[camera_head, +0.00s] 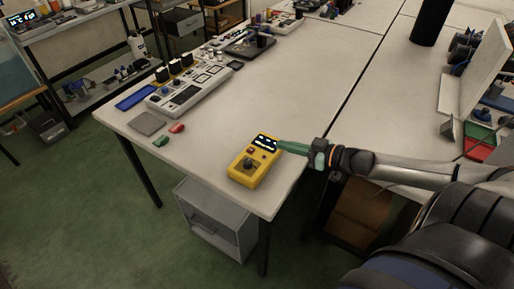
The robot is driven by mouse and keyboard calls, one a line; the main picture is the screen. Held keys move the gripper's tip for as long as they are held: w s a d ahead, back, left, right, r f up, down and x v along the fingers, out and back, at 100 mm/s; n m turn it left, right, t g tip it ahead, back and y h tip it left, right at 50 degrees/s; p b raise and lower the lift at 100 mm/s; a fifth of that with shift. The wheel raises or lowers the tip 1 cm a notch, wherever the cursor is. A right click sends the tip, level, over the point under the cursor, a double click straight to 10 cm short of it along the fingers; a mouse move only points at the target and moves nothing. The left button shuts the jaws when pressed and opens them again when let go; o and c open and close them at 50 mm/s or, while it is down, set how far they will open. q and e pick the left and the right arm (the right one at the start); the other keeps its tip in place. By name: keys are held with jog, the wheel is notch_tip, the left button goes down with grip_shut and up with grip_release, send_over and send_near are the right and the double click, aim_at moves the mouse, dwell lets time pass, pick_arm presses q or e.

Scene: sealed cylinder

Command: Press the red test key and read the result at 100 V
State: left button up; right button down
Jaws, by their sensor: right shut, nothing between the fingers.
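A yellow tester (244,174) lies near the front right corner of the white table (283,85). It has a dark display (265,142) at its far end with light marks too small to read. Small red keys (250,151) sit below the display, and a dark round knob (249,163) is nearer its front end. My right gripper (281,147), with green fingers, is shut and empty. It comes in from the right, its tips at the right edge of the display; I cannot tell whether they touch it. My left gripper is not in view.
A red piece (177,128) and a green piece (160,141) lie on the table at left, near a grey square (147,124). A long grey instrument (189,91) stands behind them. The table's middle is clear.

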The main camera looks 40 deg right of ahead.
jog(key=shift+w, duration=0.1)
jog(key=b, duration=0.2)
send_over(257, 154)
notch_tip(257, 154, down, 2)
jog(key=shift+f, duration=0.15)
notch_tip(257, 154, down, 3)
jog(key=shift+f, duration=0.15)
jog(key=shift+a+f, duration=0.1)
jog(key=shift+f, duration=0.35)
